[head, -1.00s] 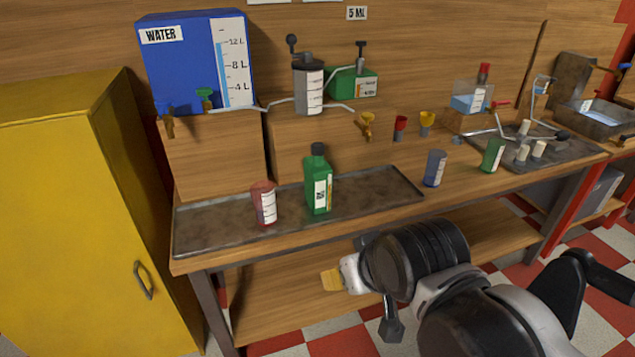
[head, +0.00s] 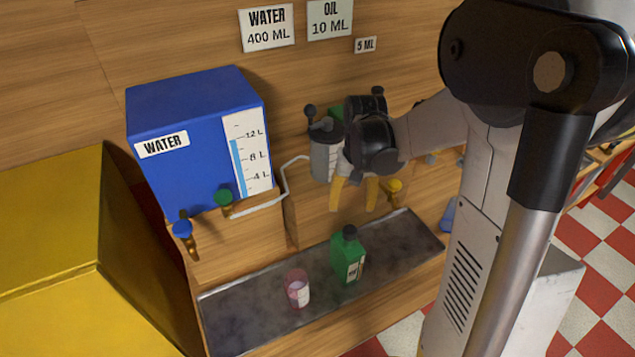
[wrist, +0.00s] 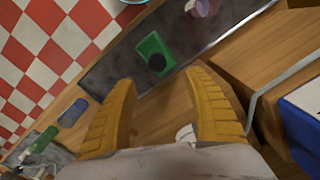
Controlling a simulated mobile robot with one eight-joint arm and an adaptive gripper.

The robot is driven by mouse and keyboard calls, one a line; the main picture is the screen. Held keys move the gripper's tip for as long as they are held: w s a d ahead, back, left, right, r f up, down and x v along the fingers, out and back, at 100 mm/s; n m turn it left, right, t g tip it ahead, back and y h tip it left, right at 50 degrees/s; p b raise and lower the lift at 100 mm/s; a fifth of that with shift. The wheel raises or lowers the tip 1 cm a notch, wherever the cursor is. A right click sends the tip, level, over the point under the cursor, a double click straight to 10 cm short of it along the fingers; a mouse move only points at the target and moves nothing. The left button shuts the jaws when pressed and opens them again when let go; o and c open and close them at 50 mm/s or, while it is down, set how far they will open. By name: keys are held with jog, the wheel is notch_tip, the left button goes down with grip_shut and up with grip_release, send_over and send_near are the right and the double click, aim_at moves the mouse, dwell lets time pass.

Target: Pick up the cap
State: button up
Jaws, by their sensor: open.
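The dark cap (head: 350,231) sits on top of the green bottle (head: 347,263), which stands upright on the metal tray (head: 245,315). In the wrist view the cap (wrist: 157,62) and the bottle (wrist: 150,44) are seen from above, just beyond and roughly between my fingertips. My gripper (head: 354,200) points down above the bottle in the head view. Its yellow fingers (wrist: 160,82) are apart with nothing between them, and they do not appear to touch the cap.
A grey cylinder (head: 325,158) stands behind my gripper. In the wrist view a blue cup (wrist: 72,112) and a green cup (wrist: 43,140) are to the left.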

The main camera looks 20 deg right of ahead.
aim_at(350, 229)
jog(key=f, duration=0.2)
jog(key=f+b, duration=0.1)
jog(key=f, duration=0.2)
jog(key=shift+s+d, duration=0.1)
jog(key=shift+s, duration=0.1)
notch_tip(350, 229, down, 6)
jog(key=shift+w+d+r+b, duration=0.1)
jog(key=shift+b, duration=0.65)
jog(key=shift+c, duration=0.3)
jog(key=c, duration=0.9)
